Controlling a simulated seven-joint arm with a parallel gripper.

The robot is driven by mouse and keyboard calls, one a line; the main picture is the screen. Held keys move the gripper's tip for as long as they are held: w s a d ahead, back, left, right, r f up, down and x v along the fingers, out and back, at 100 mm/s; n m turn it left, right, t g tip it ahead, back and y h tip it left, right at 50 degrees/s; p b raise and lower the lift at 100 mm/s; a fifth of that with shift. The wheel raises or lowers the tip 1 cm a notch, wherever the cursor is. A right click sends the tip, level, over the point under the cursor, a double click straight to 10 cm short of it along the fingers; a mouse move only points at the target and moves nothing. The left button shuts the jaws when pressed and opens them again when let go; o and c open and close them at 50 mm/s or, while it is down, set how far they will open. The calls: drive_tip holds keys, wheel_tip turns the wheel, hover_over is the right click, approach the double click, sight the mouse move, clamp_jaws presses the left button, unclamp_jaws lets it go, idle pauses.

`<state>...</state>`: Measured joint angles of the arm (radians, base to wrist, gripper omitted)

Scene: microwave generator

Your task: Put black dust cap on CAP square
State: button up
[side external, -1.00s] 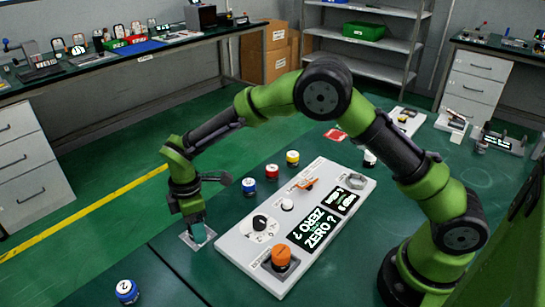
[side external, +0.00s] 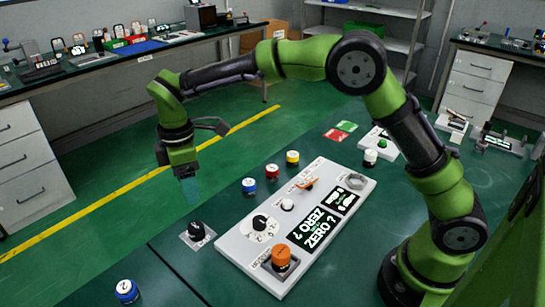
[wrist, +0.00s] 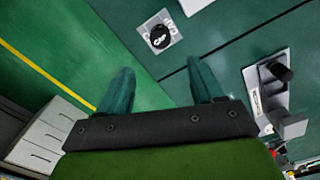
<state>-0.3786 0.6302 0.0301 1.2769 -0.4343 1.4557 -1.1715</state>
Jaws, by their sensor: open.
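The black dust cap (side external: 196,230) sits on the light grey CAP square (side external: 187,240) on the green bench, left of the grey panel. In the wrist view the cap (wrist: 159,37) shows white lettering on its top and rests on the pale square (wrist: 175,22), near the square's middle. My gripper (side external: 189,190) is above the cap and clear of it, pointing down. In the wrist view its two teal fingers (wrist: 163,78) are spread apart with nothing between them.
The grey generator panel (side external: 232,245), with an orange knob (side external: 281,258), lies to the right. Blue (side external: 249,185), red (side external: 272,171) and yellow (side external: 292,157) capped pieces stand behind it. Another blue piece (side external: 126,291) stands at the front left.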

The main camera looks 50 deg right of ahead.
drive_tip(key=s+d+r+m+t+y, duration=0.2)
drive_tip(key=s+d+r+m+t, duration=0.3)
drive_tip(key=s+d+r+m, duration=0.85)
drive_tip(key=s+d+f+m+t, duration=0.1)
drive_tip(key=s+m, duration=0.1)
drive_tip(key=s, duration=0.3)
drive_tip(key=s+d+f+m+t, duration=0.1)
drive_tip(key=s+d+f, duration=0.1)
drive_tip(key=s, duration=0.2)
drive_tip(key=shift+s+f+m, duration=0.25)
drive_tip(key=shift+s+m, duration=0.1)
